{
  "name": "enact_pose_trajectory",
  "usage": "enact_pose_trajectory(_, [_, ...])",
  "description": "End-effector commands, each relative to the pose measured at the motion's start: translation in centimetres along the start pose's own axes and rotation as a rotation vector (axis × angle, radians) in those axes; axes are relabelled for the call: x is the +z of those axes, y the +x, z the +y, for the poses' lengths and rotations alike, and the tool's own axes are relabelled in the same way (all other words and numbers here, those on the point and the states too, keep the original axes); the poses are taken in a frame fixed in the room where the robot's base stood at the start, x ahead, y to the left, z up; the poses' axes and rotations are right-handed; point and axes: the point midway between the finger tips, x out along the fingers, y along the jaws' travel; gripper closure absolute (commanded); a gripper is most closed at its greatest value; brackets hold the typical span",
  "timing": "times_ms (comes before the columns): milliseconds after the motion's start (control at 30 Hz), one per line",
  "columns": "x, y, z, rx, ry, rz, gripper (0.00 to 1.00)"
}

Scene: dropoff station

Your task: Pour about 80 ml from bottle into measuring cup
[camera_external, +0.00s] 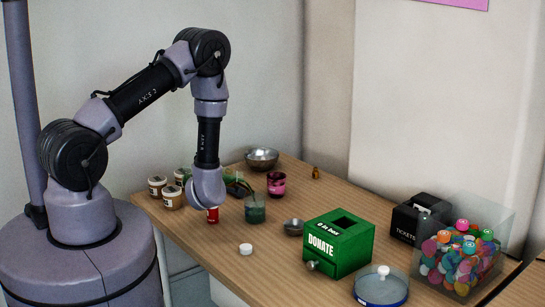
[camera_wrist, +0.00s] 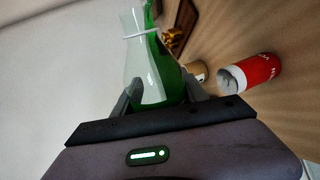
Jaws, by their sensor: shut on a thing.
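My gripper (camera_wrist: 162,92) is shut on a green bottle (camera_wrist: 146,60), which stands up between the two fingers in the wrist view. Green shows along its right side and low down, and its upper left part looks pale and clear. In the external view only a little green of the bottle (camera_external: 229,174) shows beside my wrist, above the table; its mouth is hard to make out. A clear greenish cup (camera_external: 255,209), likely the measuring cup, stands upright on the table just right of my wrist. Its level cannot be read. No stream is visible.
A red can (camera_external: 212,215) stands under my wrist, with several lidded jars (camera_external: 172,197) to the left. A pink cup (camera_external: 277,184) and metal bowls (camera_external: 262,158) stand behind. A white cap (camera_external: 246,249) and green donation box (camera_external: 339,243) are in front and right.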

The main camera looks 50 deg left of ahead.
Motion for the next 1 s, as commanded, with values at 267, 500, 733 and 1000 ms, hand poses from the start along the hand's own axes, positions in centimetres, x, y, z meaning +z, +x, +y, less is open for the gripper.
enact_pose_trajectory(267, [0.0, 0.0, 0.0, 0.000, 0.015, 0.004, 1.00])
enact_pose_trajectory(500, [0.0, 0.0, 0.0, 0.001, 0.029, 0.008, 1.00])
enact_pose_trajectory(733, [0.0, 0.0, 0.0, 0.000, 0.031, 0.009, 1.00])
enact_pose_trajectory(1000, [-0.2, 0.0, -1.0, -0.011, -0.393, -0.103, 1.00])
